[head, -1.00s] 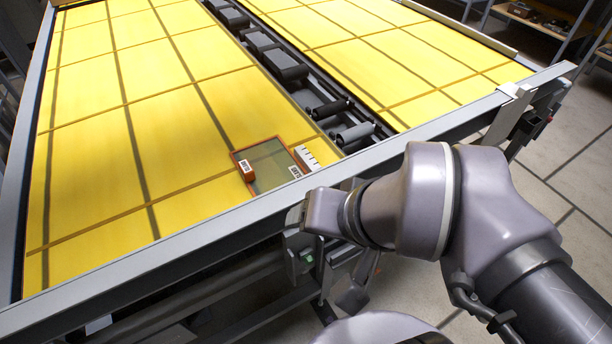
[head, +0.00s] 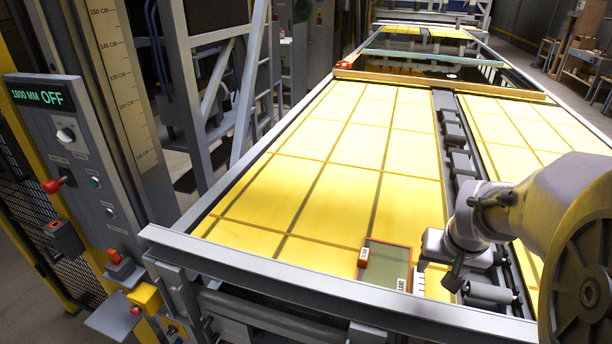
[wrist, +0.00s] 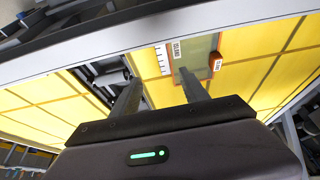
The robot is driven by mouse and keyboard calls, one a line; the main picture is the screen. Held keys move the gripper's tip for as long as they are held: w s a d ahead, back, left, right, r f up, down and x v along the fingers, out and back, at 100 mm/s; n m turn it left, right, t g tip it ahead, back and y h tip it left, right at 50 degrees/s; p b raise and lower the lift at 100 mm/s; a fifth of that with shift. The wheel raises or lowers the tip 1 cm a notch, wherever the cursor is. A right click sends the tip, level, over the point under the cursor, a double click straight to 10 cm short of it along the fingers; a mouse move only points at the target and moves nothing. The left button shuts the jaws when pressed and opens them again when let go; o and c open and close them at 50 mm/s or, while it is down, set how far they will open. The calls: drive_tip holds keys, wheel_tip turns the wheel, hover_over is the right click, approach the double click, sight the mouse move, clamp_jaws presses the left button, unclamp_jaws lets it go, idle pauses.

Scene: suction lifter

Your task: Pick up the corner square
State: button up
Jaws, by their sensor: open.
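A small orange-rimmed tray with a grey-green floor (head: 385,270) lies at the near edge of the yellow table; it also shows in the wrist view (wrist: 198,48). An orange block with a white label (head: 364,256) sits at its left rim in the head view. A white piece with dark tick marks (head: 418,283) lies along its right side, and in the wrist view it is left of the tray (wrist: 162,58). I cannot tell for sure which piece is the corner square. My gripper (wrist: 158,78) is open and empty, its fingers apart, above the tray's side.
A grey rail (head: 330,295) runs along the table's near edge. Dark rollers (head: 458,160) fill the gap between the yellow panels. A control post reading OFF (head: 52,96) stands at the left. A wooden bar (head: 440,84) crosses the table farther back.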

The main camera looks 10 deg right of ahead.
drive_tip(key=b, duration=0.4)
hover_over(419, 290)
drive_tip(key=s, duration=0.2)
drive_tip(key=f, duration=1)
drive_tip(key=shift+s+a+f, duration=0.1)
drive_tip(key=shift+a, duration=0.3)
drive_tip(key=x, duration=0.1)
drive_tip(key=b+x, duration=0.1)
drive_tip(key=x, duration=0.3)
drive_tip(key=shift+s+a+f+b, duration=0.1)
drive_tip(key=shift+a+f+b, duration=0.05)
drive_tip(key=shift+a+b, duration=0.25)
drive_tip(key=shift+w+d+f, duration=0.15)
drive_tip(key=shift+w, duration=0.05)
drive_tip(key=shift+s, duration=0.1)
drive_tip(key=shift+c, duration=0.6)
clamp_jaws()
